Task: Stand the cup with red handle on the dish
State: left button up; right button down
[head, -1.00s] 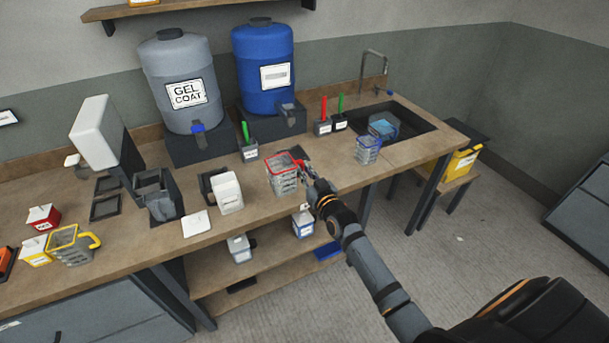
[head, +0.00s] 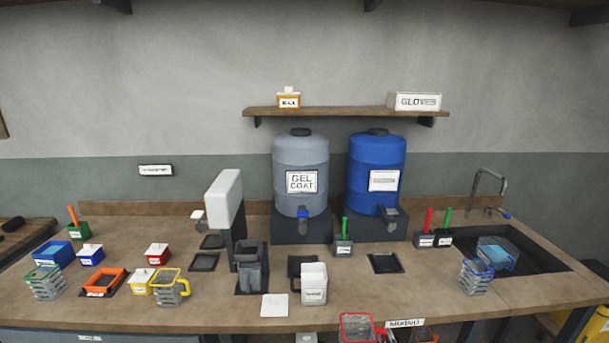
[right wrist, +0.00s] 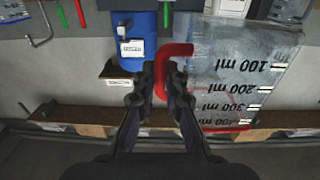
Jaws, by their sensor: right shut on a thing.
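The clear measuring cup with red rim and handle (head: 357,328) is at the bottom edge of the head view, its lower part cut off. Its marked wall (right wrist: 240,85) fills the right of the right wrist view. My right gripper (right wrist: 165,72) is shut on the red handle (right wrist: 172,55); in the head view only a bit of the gripper (head: 425,335) shows beside the cup. The cup looks upright. A dark shallow square dish (head: 383,262) lies empty below the blue tank; another similar square (head: 205,262) lies further left. I cannot tell which is meant. My left gripper is out of view.
A white container (head: 314,284) and a flat white square (head: 275,305) are left of the cup. Stick holders (head: 433,238) stand behind the dish, a blue-rimmed cup (head: 475,277) to its right by the sink (head: 535,250). Counter in front of the dish is clear.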

jog(key=s, duration=0.1)
jog(key=s+a+f, duration=0.1)
jog(key=s, duration=0.1)
jog(key=shift+s+a, duration=0.1)
jog(key=shift+a, duration=0.1)
dwell(0.8)
